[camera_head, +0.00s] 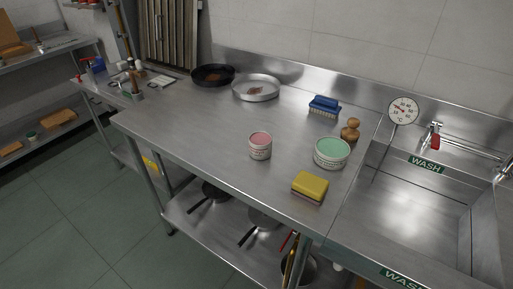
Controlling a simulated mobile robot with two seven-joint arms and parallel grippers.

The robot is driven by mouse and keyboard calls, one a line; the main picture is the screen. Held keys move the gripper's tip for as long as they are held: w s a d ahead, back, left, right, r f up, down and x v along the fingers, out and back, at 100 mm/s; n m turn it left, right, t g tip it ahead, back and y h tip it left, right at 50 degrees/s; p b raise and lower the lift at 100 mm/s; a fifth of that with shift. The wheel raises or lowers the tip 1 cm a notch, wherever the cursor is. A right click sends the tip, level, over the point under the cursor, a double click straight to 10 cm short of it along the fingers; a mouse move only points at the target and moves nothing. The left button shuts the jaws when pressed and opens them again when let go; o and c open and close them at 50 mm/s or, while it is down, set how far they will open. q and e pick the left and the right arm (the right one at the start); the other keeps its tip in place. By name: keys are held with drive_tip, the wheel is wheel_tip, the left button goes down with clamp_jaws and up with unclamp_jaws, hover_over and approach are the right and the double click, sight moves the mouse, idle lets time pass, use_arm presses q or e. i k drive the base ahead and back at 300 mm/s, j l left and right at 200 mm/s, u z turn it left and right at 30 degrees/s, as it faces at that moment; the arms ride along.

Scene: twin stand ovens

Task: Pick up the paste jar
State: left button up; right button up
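Two round jars stand upright on the steel table (190,125). The smaller jar (260,147) has a pink top and a pale side with a label. The larger, wider jar (331,154) has a green top and a pale labelled side, to the right of the pink one. The labels are too small to read, so I cannot tell which is the paste jar. The two jars stand apart with bare steel between them. Neither of my grippers is in view.
A yellow sponge (310,186) lies in front of the green-topped jar. A wooden-knobbed brush (350,130) and a blue brush (324,107) are behind it. Two pans (256,88) (212,75) sit at the back. A sink (425,215) and dial thermometer (403,111) are right. The table's left part is clear.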

sight(261, 143)
drive_tip(key=i+j, duration=0.15)
drive_tip(key=j, duration=0.15)
drive_tip(key=i+j+z, duration=0.1)
drive_tip(key=j, duration=0.2)
drive_tip(key=i+j, duration=0.2)
drive_tip(key=j, duration=0.15)
drive_tip(key=i+j+z, duration=0.1)
drive_tip(key=j, duration=0.2)
drive_tip(key=i+j, duration=0.15)
drive_tip(key=j, duration=0.15)
